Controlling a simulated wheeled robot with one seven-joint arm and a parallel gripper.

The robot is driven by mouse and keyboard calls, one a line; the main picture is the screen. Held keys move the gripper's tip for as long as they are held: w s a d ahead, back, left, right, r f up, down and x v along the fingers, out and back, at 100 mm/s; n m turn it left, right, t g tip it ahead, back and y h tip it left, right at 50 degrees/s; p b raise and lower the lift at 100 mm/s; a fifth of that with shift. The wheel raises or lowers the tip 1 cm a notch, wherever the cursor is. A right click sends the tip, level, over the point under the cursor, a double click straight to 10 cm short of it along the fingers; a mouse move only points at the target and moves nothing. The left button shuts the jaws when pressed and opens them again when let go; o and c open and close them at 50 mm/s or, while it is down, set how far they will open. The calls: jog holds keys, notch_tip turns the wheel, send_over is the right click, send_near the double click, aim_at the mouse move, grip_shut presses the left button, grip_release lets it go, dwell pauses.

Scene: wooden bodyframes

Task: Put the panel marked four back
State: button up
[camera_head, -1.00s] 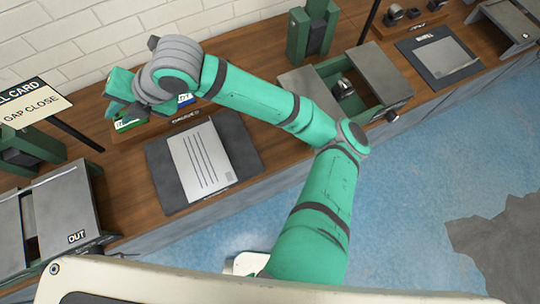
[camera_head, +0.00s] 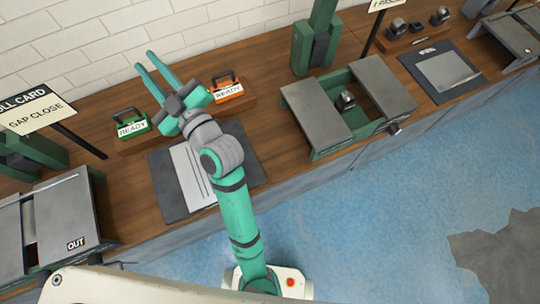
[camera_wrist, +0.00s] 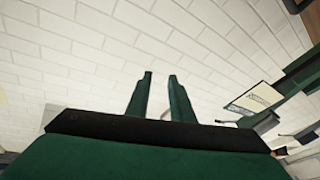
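A light grey panel (camera_head: 187,175) with dark lines lies on a dark mat (camera_head: 168,203) on the bench. My arm covers part of it, so I cannot count all its lines now. My gripper (camera_head: 146,60) is raised above the bench behind the panel, its fingers pointing toward the brick wall. In the wrist view my gripper (camera_wrist: 159,82) has its two fingers apart with nothing between them; only the wall shows beyond.
A green READY block (camera_head: 133,125) and an orange READY block (camera_head: 228,89) flank my wrist. A green frame with grey plates (camera_head: 318,113) stands to the right, an OUT unit (camera_head: 68,215) at left. A second mat (camera_head: 418,69) holds another panel (camera_head: 446,75).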

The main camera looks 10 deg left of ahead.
jog(key=s+d+f+m+t+h, duration=0.2)
jog(key=s+d+f+m+h, duration=0.2)
jog(key=d+f+m+h, duration=0.4)
jog(key=s+d+f+m+t+h, duration=0.25)
jog(key=d+f+m+h, duration=0.2)
jog(key=d+f, duration=0.6)
jog(key=s+d+f+m+g+h, duration=0.1)
jog(key=s+d+f, duration=0.2)
jog(key=s+d, duration=0.3)
jog(key=s+d+f+m+g+h, duration=0.1)
jog(key=s+d+f, duration=0.3)
jog(key=s, duration=1.1)
jog(key=d+h, duration=0.1)
jog(key=d, duration=0.1)
jog(key=shift+d+g, duration=0.35)
